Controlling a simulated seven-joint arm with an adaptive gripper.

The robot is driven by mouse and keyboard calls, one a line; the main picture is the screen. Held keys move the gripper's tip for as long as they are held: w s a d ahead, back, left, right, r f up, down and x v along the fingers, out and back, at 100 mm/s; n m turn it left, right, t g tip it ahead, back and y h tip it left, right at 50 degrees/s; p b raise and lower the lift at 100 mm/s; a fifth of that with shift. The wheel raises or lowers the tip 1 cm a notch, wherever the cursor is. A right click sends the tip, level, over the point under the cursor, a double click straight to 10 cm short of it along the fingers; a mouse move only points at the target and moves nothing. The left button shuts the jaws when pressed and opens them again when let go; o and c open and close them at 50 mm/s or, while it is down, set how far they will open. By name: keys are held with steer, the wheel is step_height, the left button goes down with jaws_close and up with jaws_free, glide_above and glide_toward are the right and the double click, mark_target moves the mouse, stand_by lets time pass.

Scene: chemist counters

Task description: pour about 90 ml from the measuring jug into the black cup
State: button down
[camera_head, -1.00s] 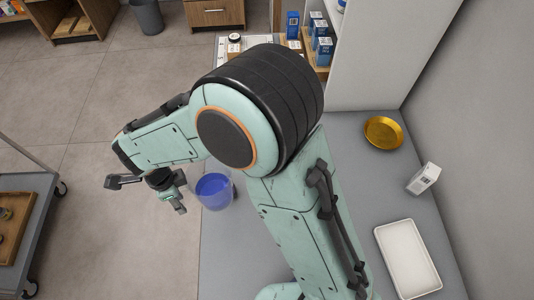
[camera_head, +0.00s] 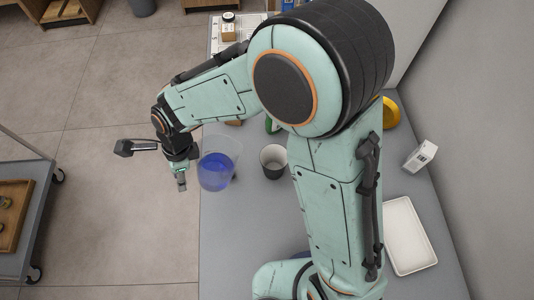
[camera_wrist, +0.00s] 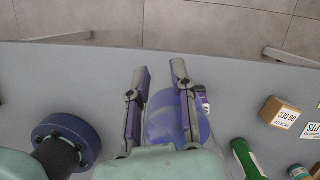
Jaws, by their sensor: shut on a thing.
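The measuring jug (camera_head: 218,172) is clear and holds blue liquid. It stands close to upright near the counter's left edge in the head view. My gripper (camera_head: 182,180) is at its left side, and in the wrist view the two fingers (camera_wrist: 160,95) are shut on the jug (camera_wrist: 162,125). I cannot make the cup out in the wrist view.
A white tray (camera_head: 408,235), a white box (camera_head: 420,156) and a yellow dish (camera_head: 391,112) lie on the right. A labelled carton (camera_wrist: 280,112) and a green bottle (camera_wrist: 248,160) show in the wrist view. My arm hides the counter's middle.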

mark_target(197, 165)
steer(key=shift+w+d+r+y, duration=0.2)
steer(key=shift+d+r+y, duration=0.25)
steer(key=shift+r+y, duration=0.25)
steer(key=d+y, duration=0.1)
steer(key=g+y, duration=0.1)
steer(key=w+d, duration=0.1)
steer(key=shift+d+r+y, duration=0.35)
steer(key=shift+r+y, duration=0.05)
steer(key=shift+w+d+r+g+y, duration=0.1)
steer(key=shift+d+r+g+y, duration=0.2)
steer(key=shift+y, duration=0.3)
steer(key=shift+w+d+r+g+y, duration=0.15)
steer(key=shift+d+g+y, duration=0.2)
steer(key=shift+y, duration=0.25)
steer(key=shift+d+y, duration=0.1)
steer(key=shift+y, duration=0.2)
steer(key=shift+w+d+r+g+y+p, duration=0.15)
steer(key=shift+d+r+g+y+p, duration=0.15)
steer(key=shift+d+y+p, duration=0.45)
steer(key=shift+y+p, duration=0.4)
steer(key=shift+y, duration=0.05)
steer(key=shift+w+d+r+g+y+p, duration=0.2)
steer(key=shift+d+r+g+y+p, duration=0.15)
steer(key=shift+d+r+y+p, duration=0.25)
